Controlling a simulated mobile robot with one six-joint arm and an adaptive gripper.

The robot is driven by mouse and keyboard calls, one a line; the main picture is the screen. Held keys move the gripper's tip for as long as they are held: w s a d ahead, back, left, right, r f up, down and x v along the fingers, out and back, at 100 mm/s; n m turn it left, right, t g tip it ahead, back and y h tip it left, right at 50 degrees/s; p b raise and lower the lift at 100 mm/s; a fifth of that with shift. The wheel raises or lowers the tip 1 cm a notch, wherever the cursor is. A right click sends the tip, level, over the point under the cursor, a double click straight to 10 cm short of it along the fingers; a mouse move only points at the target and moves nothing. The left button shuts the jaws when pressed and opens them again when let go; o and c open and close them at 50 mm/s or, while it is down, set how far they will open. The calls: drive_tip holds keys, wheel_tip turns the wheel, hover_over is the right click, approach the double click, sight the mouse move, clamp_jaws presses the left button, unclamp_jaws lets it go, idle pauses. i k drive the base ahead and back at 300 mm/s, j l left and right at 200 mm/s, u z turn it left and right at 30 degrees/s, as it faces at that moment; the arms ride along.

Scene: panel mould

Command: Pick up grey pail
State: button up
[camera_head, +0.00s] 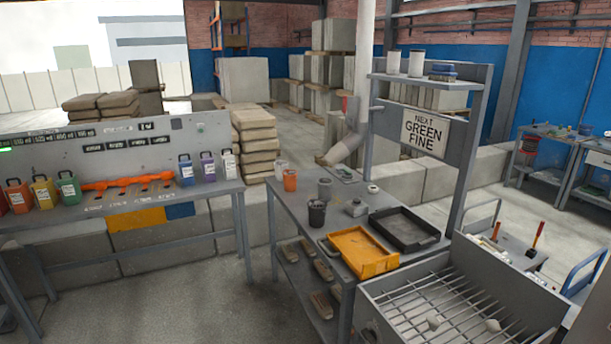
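A dark grey pail (316,214) stands upright on the middle workbench (292,213), near its left edge and left of an orange tray. A smaller mid-grey tub (324,188) stands just behind it. On the left bench, a pale grey-white labelled container (229,164) with a handle stands at the right end of a coloured row. I cannot tell which of these is the task's pail. My gripper is not in view.
An orange tray (346,267) and a black tray (433,245) lie on the middle bench. Orange (290,180) and white (282,168) tubs stand behind. A barred bin (380,298) is at front right. Open floor (200,285) lies between the benches.

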sight(325, 185)
drive_tip(key=i+j, duration=0.2)
drive_tip(key=i, duration=0.3)
drive_tip(key=i+j+z, duration=0.1)
drive_tip(key=i+j, duration=0.15)
drive_tip(key=i, duration=0.3)
drive_tip(key=i+j, duration=0.25)
drive_tip(key=i, duration=0.25)
drive_tip(key=i+j, duration=0.25)
drive_tip(key=i, duration=0.25)
drive_tip(key=i+j+z, duration=0.1)
drive_tip(key=i+j, duration=0.15)
drive_tip(key=i, duration=0.25)
drive_tip(key=i+j, duration=0.25)
drive_tip(key=i, duration=0.25)
drive_tip(key=i+j+z, duration=0.1)
drive_tip(key=i+j, duration=0.2)
drive_tip(key=i, duration=0.2)
